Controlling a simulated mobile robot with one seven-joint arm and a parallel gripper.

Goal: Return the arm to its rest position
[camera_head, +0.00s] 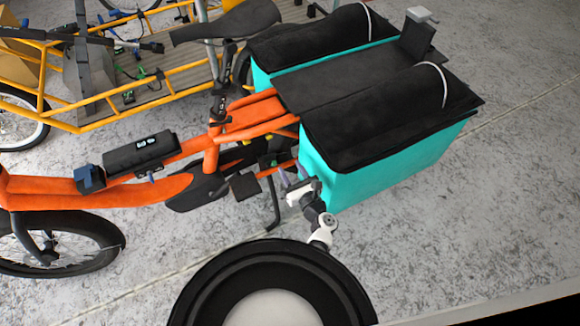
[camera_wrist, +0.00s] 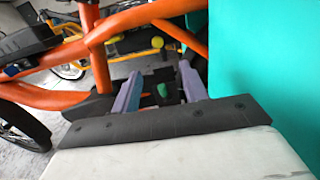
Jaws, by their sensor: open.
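My gripper (camera_head: 284,178) is open in the head view, low beside the orange cargo bike (camera_head: 165,170) and close to the front of its turquoise pannier (camera_head: 385,165). I cannot tell whether it touches the bike. In the wrist view, my gripper's two purple-grey fingers (camera_wrist: 158,90) stand apart, pointing at the bike's lower frame and drive area. A small green part (camera_wrist: 162,91) shows between the fingers, and I cannot tell how far behind them it is. The turquoise pannier wall (camera_wrist: 265,70) is close on the right. My white and dark arm reaches up from my round base.
A yellow cargo bike (camera_head: 85,110) with a flat load bed stands behind the orange one. The orange bike's black pedal (camera_head: 244,186) and kickstand (camera_head: 272,210) are close to my gripper. Grey concrete floor (camera_head: 450,220) is clear at the right.

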